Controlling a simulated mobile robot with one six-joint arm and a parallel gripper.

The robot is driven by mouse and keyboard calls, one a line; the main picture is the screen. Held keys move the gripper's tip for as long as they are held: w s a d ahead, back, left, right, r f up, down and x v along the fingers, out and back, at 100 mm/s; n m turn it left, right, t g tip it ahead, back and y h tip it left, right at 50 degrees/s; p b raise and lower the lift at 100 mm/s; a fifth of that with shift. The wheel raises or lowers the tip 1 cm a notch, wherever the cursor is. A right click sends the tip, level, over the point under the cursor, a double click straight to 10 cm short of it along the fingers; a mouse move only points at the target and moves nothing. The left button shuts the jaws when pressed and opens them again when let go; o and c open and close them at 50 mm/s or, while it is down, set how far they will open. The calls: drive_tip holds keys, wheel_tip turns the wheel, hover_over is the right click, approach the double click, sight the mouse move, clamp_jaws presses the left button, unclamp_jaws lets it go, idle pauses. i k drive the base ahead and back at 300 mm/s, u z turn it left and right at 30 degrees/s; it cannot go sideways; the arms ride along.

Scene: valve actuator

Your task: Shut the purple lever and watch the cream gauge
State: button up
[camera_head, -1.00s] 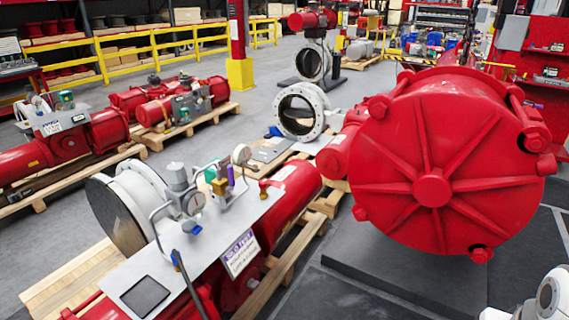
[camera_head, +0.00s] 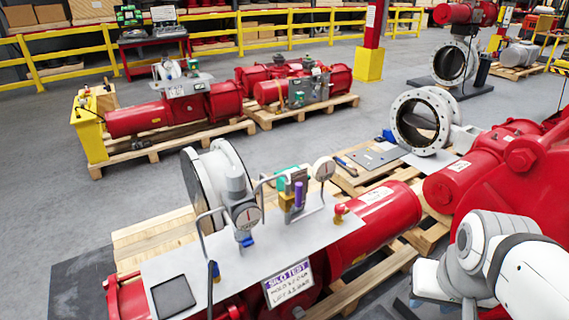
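A purple lever (camera_head: 298,194) stands upright on the grey mounting plate (camera_head: 205,255) of the near red actuator, beside a brass-coloured valve block and a green part. A round pale, cream-looking gauge (camera_head: 324,168) stands on a stem right of the lever. A second round gauge (camera_head: 247,215) with a pale face and dark rim sits left of it, above a blue fitting. I cannot read either dial. My white arm enters at the lower right, well apart from the lever.
The near red actuator (camera_head: 385,212) lies on a wooden pallet (camera_head: 150,238). A large red cylinder (camera_head: 530,190) fills the right edge near my arm. A white flanged valve (camera_head: 422,120) stands behind. Grey floor (camera_head: 100,215) is clear at left.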

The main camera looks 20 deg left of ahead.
sight(299, 187)
drive_tip(key=u, duration=0.5)
drive_tip(key=i, duration=1)
drive_tip(key=u, duration=0.45)
